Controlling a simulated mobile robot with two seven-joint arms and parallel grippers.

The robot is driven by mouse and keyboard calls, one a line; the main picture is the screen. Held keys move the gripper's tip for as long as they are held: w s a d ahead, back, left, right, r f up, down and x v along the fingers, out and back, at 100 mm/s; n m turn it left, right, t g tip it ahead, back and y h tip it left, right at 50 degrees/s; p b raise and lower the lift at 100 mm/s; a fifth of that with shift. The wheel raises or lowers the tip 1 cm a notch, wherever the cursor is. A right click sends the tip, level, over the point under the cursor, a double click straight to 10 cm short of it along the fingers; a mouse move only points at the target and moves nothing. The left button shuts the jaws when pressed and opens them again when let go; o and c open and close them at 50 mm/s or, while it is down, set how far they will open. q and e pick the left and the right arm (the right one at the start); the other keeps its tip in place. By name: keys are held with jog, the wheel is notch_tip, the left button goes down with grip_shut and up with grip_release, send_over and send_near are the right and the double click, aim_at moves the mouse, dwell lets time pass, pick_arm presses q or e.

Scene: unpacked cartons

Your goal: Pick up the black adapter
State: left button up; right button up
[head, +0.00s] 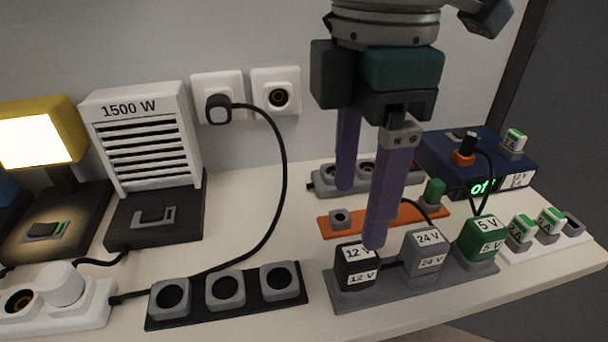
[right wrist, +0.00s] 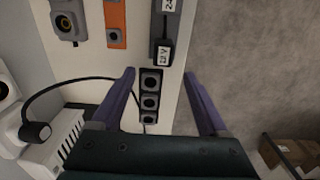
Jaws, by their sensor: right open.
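The black adapter (head: 355,280), labelled 12 V, stands upright at the left end of a grey holder (head: 410,283) near the table's front edge. A grey 24 V adapter (head: 425,255) and a green 5 V adapter (head: 484,238) stand to its right. My right gripper (head: 360,218) is open and empty, its purple fingers pointing down. One finger overlaps the black adapter's top right in the head view; I cannot tell if they touch. In the right wrist view, the black adapter (right wrist: 163,53) shows just beyond the gap between the fingertips (right wrist: 159,74). My left gripper is not in view.
A black strip with three sockets (head: 190,314) lies left of the holder. An orange strip (head: 382,217) and a grey socket strip (head: 325,183) lie behind. A blue power unit (head: 440,151) stands at the back right. A black cable (head: 284,170) arcs down from the wall socket.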

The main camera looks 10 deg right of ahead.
aim_at(360, 252)
notch_tip(360, 252, down, 4)
jog(key=shift+s+d+f+b, duration=0.1)
jog(key=shift+f+b, duration=0.15)
jog(key=shift+b, duration=0.2)
jog(key=f, duration=0.3)
jog(key=f+b, duration=0.1)
jog(key=shift+s+d+f, duration=0.15)
jog(key=shift+d+f, duration=0.15)
jog(key=shift+f, duration=0.25)
jog(key=shift+c, duration=0.3)
grip_shut()
